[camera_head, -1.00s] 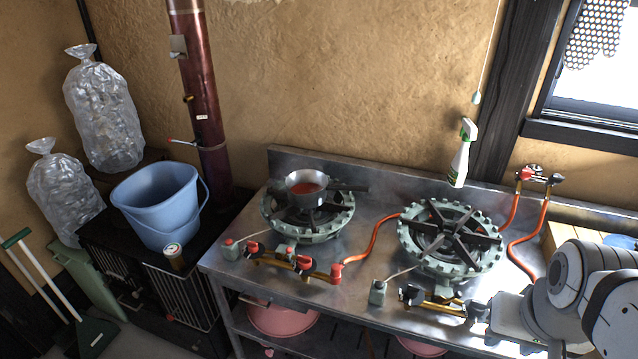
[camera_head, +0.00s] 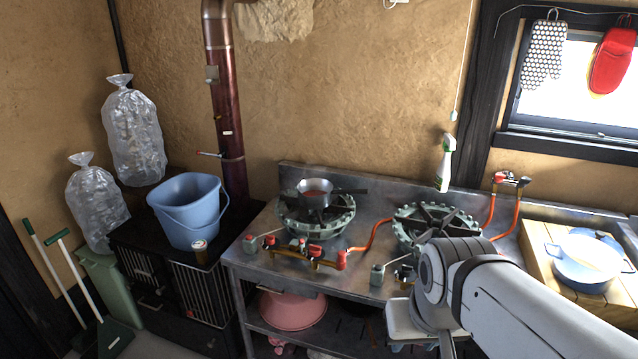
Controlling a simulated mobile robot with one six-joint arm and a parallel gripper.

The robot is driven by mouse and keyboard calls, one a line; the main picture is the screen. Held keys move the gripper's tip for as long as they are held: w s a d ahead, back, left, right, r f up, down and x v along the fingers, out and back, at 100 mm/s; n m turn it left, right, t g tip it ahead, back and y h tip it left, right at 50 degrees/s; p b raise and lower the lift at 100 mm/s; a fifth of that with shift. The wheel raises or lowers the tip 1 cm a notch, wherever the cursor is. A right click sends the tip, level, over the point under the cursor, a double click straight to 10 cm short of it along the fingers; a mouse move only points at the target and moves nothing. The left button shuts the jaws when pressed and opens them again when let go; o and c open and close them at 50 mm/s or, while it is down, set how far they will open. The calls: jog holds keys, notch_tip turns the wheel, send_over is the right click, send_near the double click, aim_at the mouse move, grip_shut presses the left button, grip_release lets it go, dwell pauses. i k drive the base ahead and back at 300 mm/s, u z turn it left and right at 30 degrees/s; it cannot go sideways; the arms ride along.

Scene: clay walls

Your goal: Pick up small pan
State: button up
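The small pan (camera_head: 316,196) sits on the left gas burner (camera_head: 300,214) on the metal counter. It is a grey pan with something red inside, and its dark handle points right. My arm (camera_head: 452,270) reaches in from the lower right, in front of the right burner (camera_head: 412,220). A pale part at my arm's end shows low in front of the counter, but the gripper's fingers cannot be made out. The pan stands apart from my arm, to its upper left.
A green-white spray bottle (camera_head: 444,165) stands at the counter's back. Orange hoses (camera_head: 368,238) run across the counter. A blue pot (camera_head: 584,266) rests on a wooden board at right.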

aim_at(319, 202)
jog(key=z, duration=0.05)
jog(key=i, duration=1)
jog(key=z, duration=2.15)
jog(key=k, duration=1.15)
jog(key=u, duration=0.95)
jog(key=i, duration=0.85)
jog(key=u, duration=0.05)
